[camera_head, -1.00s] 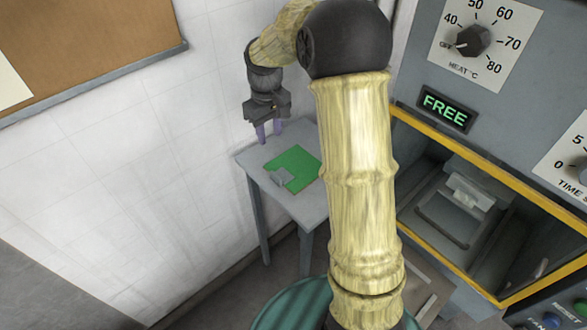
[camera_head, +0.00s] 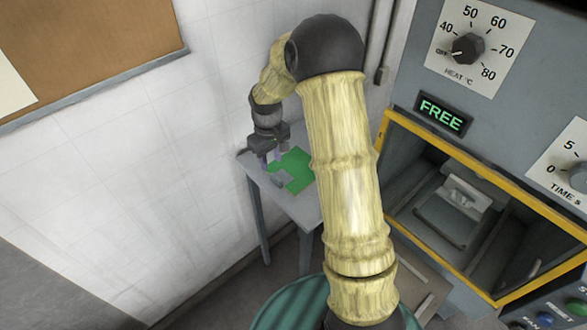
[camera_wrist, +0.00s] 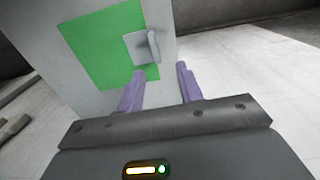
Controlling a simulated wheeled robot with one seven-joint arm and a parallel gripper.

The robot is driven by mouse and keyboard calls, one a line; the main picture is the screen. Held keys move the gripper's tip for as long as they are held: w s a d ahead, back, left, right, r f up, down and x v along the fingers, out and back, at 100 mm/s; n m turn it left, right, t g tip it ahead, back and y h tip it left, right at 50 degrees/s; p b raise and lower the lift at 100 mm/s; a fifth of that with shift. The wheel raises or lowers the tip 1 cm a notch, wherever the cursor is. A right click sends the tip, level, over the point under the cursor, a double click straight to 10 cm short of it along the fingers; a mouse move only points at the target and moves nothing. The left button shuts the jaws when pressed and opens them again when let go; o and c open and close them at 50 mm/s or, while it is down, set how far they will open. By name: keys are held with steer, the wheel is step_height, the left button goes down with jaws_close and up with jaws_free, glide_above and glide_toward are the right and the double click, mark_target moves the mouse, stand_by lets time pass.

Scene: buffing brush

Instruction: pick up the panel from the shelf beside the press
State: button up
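The green panel (camera_head: 299,160) lies flat on the small grey shelf (camera_head: 300,206) beside the press (camera_head: 400,110). In the wrist view the panel (camera_wrist: 92,48) carries a light grey square patch with a raised grey tab (camera_wrist: 153,44). My gripper (camera_head: 274,158) is over the panel's left part and hides some of it. In the wrist view its two purple fingers (camera_wrist: 160,72) are apart with nothing between them, and the tab lies just ahead of their tips. I cannot tell whether the fingertips touch the panel.
The white wall (camera_head: 110,170) stands close behind and left of the shelf. The press has a yellow-framed open bay (camera_head: 440,145) and a lit FREE sign (camera_head: 441,115). A teal round top (camera_head: 295,305) is in front, below my arm.

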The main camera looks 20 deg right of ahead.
mark_target(275, 177)
step_height(275, 177, down, 3)
steer(key=shift+r, duration=0.15)
steer(key=shift+s+d+f+p, duration=0.15)
steer(key=shift+d+f+p, duration=0.05)
steer(key=shift+f+p, duration=0.25)
steer(key=f, duration=0.1)
steer(key=f+p, duration=0.1)
steer(key=f, duration=0.2)
steer(key=shift+d+f, duration=0.1)
steer(key=shift+d, duration=0.2)
steer(key=shift+s, duration=0.1)
jaws_close()
